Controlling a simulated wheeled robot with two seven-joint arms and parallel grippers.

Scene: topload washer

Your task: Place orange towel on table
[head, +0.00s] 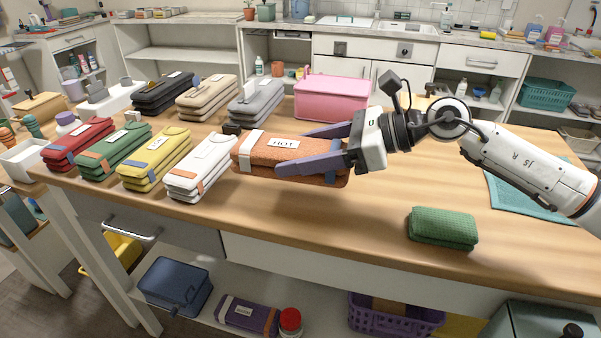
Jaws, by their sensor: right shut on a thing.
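An orange towel (250,159) with a white band and a label reading "HOT" is folded flat. My right gripper (281,151) reaches in from the right, with its purple fingers shut on the towel, one on the near side and one on the far side. The towel is at the wooden table (375,215), right of the white folded towel; I cannot tell whether its underside touches the tabletop. My left gripper is not in view.
Red, green, yellow and white (201,167) folded towels line the table's left, with black, beige and grey ones behind. A pink box (334,98) stands at the back. A green cloth (443,228) lies front right. Bare wood lies between.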

